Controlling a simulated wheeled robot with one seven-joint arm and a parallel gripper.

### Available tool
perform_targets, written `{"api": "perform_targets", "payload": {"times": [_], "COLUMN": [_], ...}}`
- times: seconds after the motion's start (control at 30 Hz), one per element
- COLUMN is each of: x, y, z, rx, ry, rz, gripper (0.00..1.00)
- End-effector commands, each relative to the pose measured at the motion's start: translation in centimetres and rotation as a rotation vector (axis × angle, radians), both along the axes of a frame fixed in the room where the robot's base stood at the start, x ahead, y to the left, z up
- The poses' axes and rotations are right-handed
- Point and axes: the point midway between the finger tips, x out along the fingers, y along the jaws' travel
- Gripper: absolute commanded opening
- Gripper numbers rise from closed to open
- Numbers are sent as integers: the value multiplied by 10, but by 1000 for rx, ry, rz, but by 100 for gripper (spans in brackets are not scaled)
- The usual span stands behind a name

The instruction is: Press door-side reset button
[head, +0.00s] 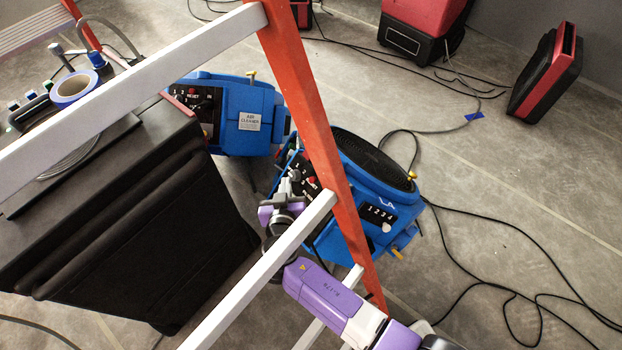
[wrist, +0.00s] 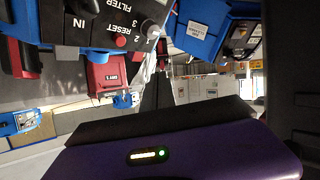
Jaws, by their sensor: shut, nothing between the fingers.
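Two blue machines have black control panels with a red reset button. On the nearer machine (head: 372,180), the reset button (head: 312,181) is just right of my gripper (head: 289,184). My gripper is shut and empty, close to that panel; contact cannot be told. The farther machine (head: 232,112), labelled air cleaner, has its own red button (head: 193,91). The wrist view shows an upside-down panel with "RESET" and "FILTER" text and a red button (wrist: 120,41). My fingertips are not clear there. No door is visible, so I cannot tell which button is door-side.
An orange and white ladder frame (head: 315,135) crosses in front of the machines and my arm. A dark table (head: 110,215) with tape and tools stands at left. Black cables (head: 520,293) lie on the floor at right. Red and black equipment (head: 545,75) stands behind.

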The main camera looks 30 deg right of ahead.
Motion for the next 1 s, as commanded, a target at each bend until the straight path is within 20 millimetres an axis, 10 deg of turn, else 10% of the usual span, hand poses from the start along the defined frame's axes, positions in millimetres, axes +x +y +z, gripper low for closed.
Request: {"api": "perform_targets", "payload": {"times": [1.0], "x": [14], "y": [-61], "z": [-59], "rx": [1], "ry": [0], "rz": [2], "gripper": [0]}}
